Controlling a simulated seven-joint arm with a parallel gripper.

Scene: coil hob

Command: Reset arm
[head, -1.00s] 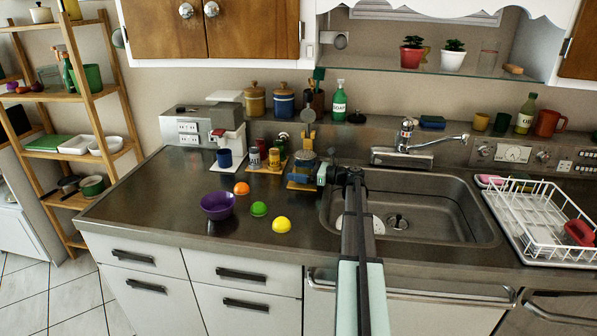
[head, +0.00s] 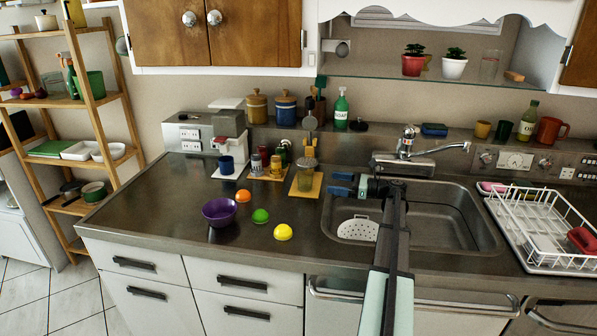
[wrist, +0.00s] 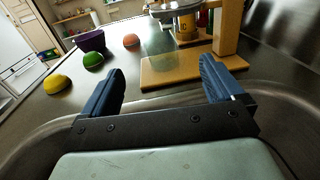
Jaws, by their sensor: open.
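My gripper (head: 342,184) is open over the left part of the steel sink (head: 455,215), its fingers pointing left. In the wrist view its two blue fingers (wrist: 165,90) stand apart with nothing between them. Beyond the fingertips is a wooden board (wrist: 170,72). My gripper is apart from both.
A purple bowl (head: 219,212), orange ball (head: 243,196), green ball (head: 261,215) and yellow ball (head: 283,232) are on the counter to the left. The faucet (head: 408,145) rises behind the sink. A white dish rack (head: 545,225) stands to the right.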

